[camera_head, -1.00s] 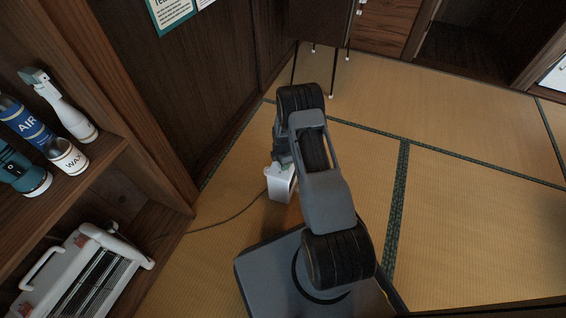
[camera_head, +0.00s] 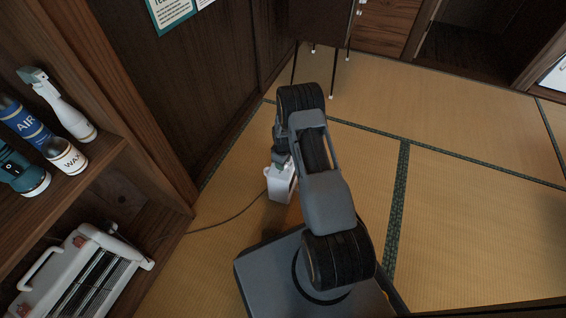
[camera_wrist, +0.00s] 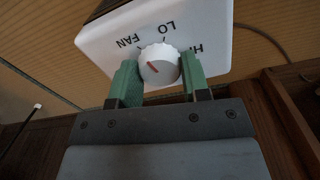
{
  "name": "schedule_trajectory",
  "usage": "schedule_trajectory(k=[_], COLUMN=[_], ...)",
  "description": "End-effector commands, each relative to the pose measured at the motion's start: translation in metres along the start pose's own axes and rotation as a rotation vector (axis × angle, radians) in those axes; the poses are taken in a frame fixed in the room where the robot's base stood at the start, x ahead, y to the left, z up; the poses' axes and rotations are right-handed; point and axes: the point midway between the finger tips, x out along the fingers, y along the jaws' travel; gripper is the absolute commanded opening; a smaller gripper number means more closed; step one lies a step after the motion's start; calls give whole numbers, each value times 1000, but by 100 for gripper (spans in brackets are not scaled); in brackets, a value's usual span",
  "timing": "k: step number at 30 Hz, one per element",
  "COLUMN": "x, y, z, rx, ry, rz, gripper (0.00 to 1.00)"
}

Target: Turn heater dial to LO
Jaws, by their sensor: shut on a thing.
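The heater (camera_head: 281,187) is a small white box on the tatami, left of my arm in the head view. In the wrist view its white panel (camera_wrist: 100,48) shows the upside-down labels FAN, LO and HI. The round white dial (camera_wrist: 158,64) has a red pointer line slanting toward the upper left, on the FAN side and away from LO. My gripper (camera_wrist: 159,70) has its two green fingers shut on the dial, one on each side. In the head view the fingers and dial are too small to make out.
A wooden shelf (camera_head: 135,140) at left holds a spray bottle (camera_head: 62,108), cans and a white slatted appliance (camera_head: 85,275). A thin cord runs left from the heater. A thin-legged dark cabinet (camera_head: 325,20) stands at the back. The tatami at right is clear.

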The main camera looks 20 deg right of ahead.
Motion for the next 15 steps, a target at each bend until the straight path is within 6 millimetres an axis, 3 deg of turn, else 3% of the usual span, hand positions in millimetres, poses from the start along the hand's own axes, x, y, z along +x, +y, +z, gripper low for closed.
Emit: schedule_trajectory(k=[15], x=[0], y=[0], z=[0], rx=[458], ry=[1], rz=[0], gripper=[19])
